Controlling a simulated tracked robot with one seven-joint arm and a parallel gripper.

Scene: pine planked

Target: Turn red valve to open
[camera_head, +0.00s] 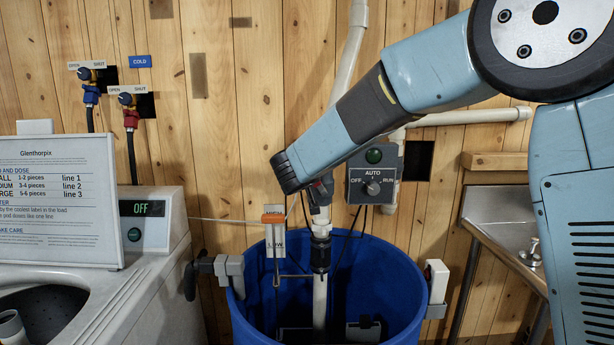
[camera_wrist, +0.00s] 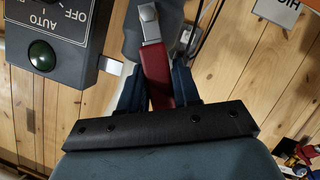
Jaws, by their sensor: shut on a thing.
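The red valve handle (camera_wrist: 157,78) shows in the wrist view as a flat red lever with a pale metal end. My gripper (camera_wrist: 158,90) is shut on it, with one dark blue finger on each side of the red part. In the head view my gripper (camera_head: 321,187) is at the upright white pipe (camera_head: 320,292), above the blue barrel (camera_head: 388,275). My own wrist and forearm hide most of the valve there, so its angle is hard to tell.
A grey control box (camera_head: 374,186) with a green button and an OFF/AUTO/RUN knob is close right of my gripper. A HIGH/LOW float gauge (camera_head: 276,240) is on the left. A washing machine (camera_head: 150,222) stands left, a metal sink (camera_head: 500,222) right.

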